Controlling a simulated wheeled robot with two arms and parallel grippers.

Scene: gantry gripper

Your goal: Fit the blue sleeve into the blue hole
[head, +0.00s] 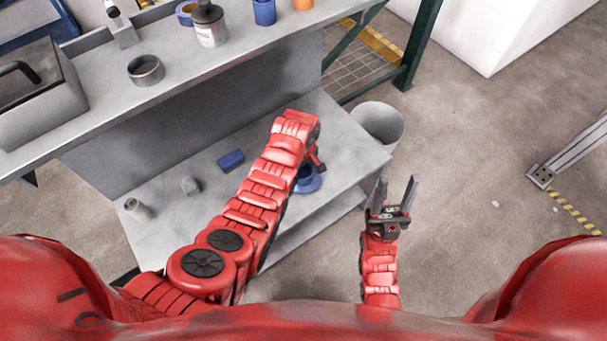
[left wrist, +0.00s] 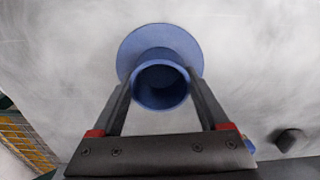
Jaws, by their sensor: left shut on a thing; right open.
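My left gripper (head: 312,167) reaches down over the lower shelf, its fingers partly hidden by my arm. In the left wrist view its two fingers are shut on the blue sleeve (left wrist: 160,104), a short round tube with its open end facing the camera. Behind the sleeve is a wide blue disc (left wrist: 136,40); I cannot tell whether it is the sleeve's own flange or a separate part. In the head view the blue round shape (head: 309,186) shows just below the left gripper. No blue hole can be made out. My right gripper (head: 397,188) is open and empty, right of the shelf.
The lower grey shelf (head: 345,150) also holds a blue block (head: 231,160), a small grey piece (head: 190,186) and a beige cylinder (head: 137,209). The upper worktop (head: 180,85) overhangs behind, with a metal ring (head: 146,70) and containers. A grey bin (head: 379,124) stands beside the shelf.

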